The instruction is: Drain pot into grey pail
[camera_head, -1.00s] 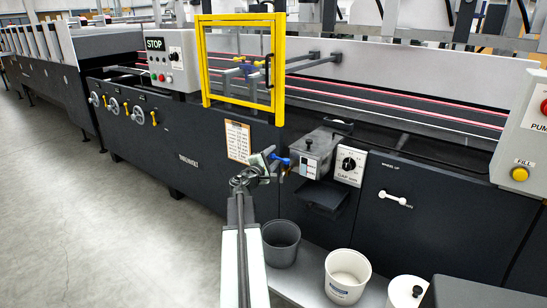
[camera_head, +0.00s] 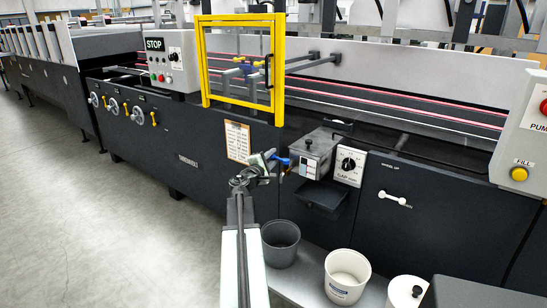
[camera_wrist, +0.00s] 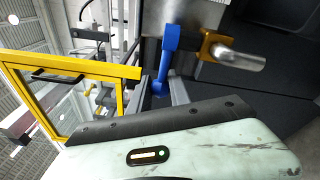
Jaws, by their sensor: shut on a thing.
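The pot (camera_head: 312,155) is a grey metal box on the front of the dark machine. A blue valve lever (camera_head: 281,161) sticks out at its left side, and it also shows in the wrist view (camera_wrist: 171,45). Beside the lever are a brass-coloured valve body (camera_wrist: 210,45) and a silver spout (camera_wrist: 240,59). My gripper (camera_head: 272,160) is shut on the blue lever's end; the jaws are partly hidden by my wrist in the wrist view. The grey pail (camera_head: 281,257) stands on the floor-level ledge below the valve. I see no liquid stream.
A white bucket (camera_head: 345,293) and a white lidded container (camera_head: 402,292) stand right of the pail. A dark tray (camera_head: 322,197) juts out under the pot. A yellow guard frame (camera_head: 279,70) rises above left. The floor (camera_head: 120,230) at left is clear.

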